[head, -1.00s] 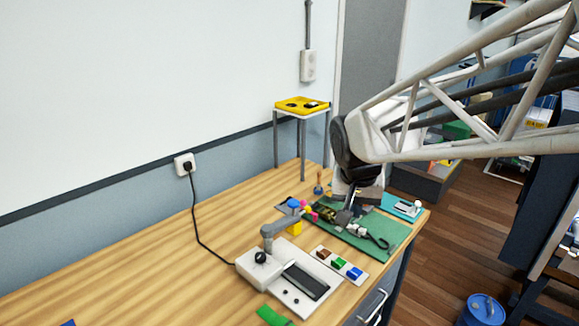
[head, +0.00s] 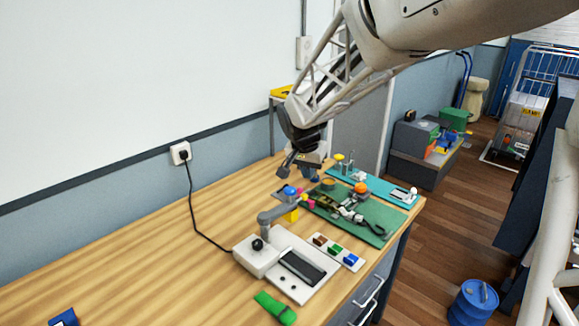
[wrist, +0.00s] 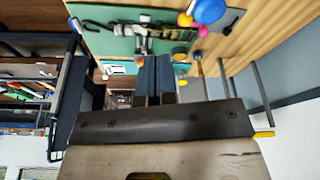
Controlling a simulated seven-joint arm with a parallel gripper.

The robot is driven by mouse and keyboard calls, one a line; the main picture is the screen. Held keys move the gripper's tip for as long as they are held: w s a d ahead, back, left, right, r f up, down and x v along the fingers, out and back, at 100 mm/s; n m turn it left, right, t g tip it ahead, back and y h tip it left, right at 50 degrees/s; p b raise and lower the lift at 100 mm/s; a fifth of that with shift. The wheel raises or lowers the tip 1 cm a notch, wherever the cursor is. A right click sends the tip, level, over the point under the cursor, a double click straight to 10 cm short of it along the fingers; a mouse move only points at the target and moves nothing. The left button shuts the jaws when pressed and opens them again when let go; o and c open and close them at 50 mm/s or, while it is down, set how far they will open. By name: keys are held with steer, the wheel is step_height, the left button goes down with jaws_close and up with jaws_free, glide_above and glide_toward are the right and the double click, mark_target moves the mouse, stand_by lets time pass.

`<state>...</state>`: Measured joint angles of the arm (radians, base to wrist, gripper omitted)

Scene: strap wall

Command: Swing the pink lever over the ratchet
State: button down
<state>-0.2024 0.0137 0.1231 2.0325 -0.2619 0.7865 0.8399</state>
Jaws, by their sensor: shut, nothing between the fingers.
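A small pink piece (head: 309,203), which looks like the lever's end, sits at the left edge of the green mat, beside a blue knob (head: 290,190). Pink also shows in the wrist view (wrist: 203,31) near the blue knob (wrist: 209,10). Dark and olive strap or ratchet parts (head: 326,203) lie on the mat just right of the pink piece; their details are too small to tell. My gripper (head: 315,178) is above the table's far part, behind the pink piece and apart from it. Its fingers are together and empty, also in the wrist view (wrist: 154,99).
A grey desk arm on a white device (head: 257,258) stands in front left.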

steer(key=w+a+f+m, duration=0.1)
steer(key=w+a+f, duration=0.5)
steer(key=w, duration=0.4)
steer(key=shift+a+f, duration=0.2)
steer(key=shift+f, duration=0.15)
steer(key=x, duration=0.9)
steer(key=shift+w+d+f, duration=0.1)
steer(key=shift+d+f, duration=0.15)
steer(key=shift+f, duration=0.05)
steer(key=shift+w+d+f, duration=0.1)
steer(key=shift+w+d, duration=0.2)
steer(key=shift+w, duration=0.2)
steer(key=shift+w+d+f, duration=0.15)
steer(key=shift+w+d, duration=0.2)
steer(key=shift+w, duration=0.1)
steer(key=shift+w+d+f, duration=0.15)
steer(key=shift+w+d, duration=0.3)
steer(key=shift+w, duration=0.25)
